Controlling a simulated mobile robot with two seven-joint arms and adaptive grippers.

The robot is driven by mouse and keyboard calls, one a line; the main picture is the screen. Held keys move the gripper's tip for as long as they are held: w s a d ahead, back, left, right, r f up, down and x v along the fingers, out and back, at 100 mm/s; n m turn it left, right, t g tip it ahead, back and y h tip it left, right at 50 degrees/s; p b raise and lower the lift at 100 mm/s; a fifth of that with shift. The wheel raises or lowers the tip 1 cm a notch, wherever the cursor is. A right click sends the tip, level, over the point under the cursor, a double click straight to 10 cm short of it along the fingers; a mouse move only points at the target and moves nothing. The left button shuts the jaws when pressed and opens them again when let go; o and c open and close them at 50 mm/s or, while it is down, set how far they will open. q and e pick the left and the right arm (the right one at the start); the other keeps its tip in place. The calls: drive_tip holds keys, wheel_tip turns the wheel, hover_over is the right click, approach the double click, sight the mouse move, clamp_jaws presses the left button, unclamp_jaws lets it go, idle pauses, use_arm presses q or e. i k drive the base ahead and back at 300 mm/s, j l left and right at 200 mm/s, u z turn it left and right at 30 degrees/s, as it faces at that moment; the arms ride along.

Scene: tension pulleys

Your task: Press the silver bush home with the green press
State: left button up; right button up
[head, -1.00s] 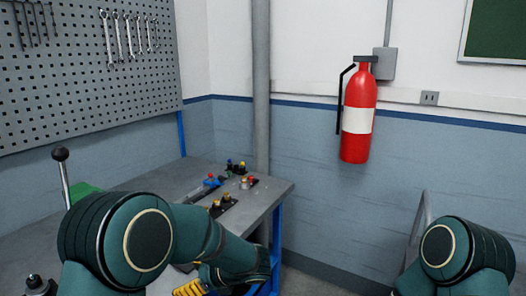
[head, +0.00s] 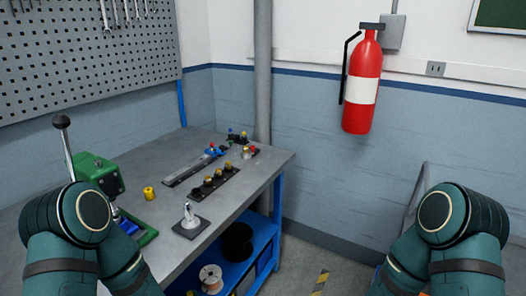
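The green press (head: 99,174) stands on the bench at the left, with a lever ending in a black knob (head: 62,121). Its foot is partly hidden behind my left arm, and a blue part (head: 128,226) shows low on it. I cannot single out the silver bush for certain. Neither gripper shows; only upper parts of my arms are in view at the bottom corners.
A yellow cylinder (head: 150,194) stands beside the press. A dark rack (head: 216,182) holds several brass-coloured pieces, and a grey rail (head: 190,172) lies behind it. Spools (head: 211,277) sit on the blue shelf below. A fire extinguisher (head: 363,85) hangs on the wall.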

sight(61, 122)
drive_tip(key=u, duration=1.15)
